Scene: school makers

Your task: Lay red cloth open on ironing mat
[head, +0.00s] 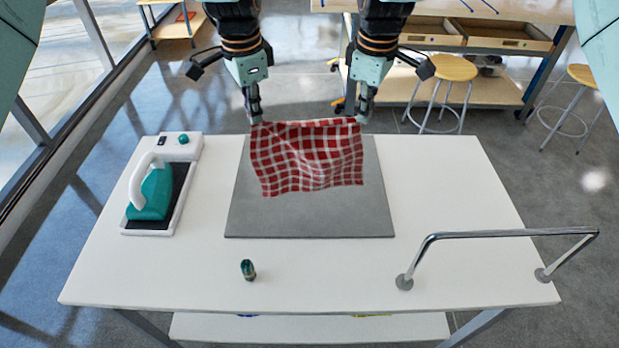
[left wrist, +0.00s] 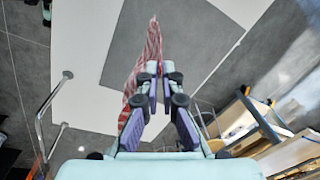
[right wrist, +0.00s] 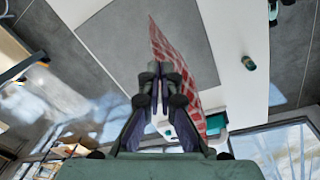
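The red cloth (head: 308,158), checked with white lines, is spread between my two grippers over the back part of the grey ironing mat (head: 310,218). My left gripper (head: 256,118) is shut on its back left corner, and my right gripper (head: 362,116) is shut on its back right corner. The cloth is open, with soft folds and a wavy front edge. I cannot tell whether that front edge touches the mat. The cloth also shows nearly edge-on in the left wrist view (left wrist: 154,42) and slanting past the fingers in the right wrist view (right wrist: 190,65).
A teal iron (head: 149,197) rests on its white stand at the table's left. A small dark green object (head: 248,270) stands in front of the mat. A chrome rail (head: 500,234) rises at the front right. The white table (head: 440,190) is otherwise clear.

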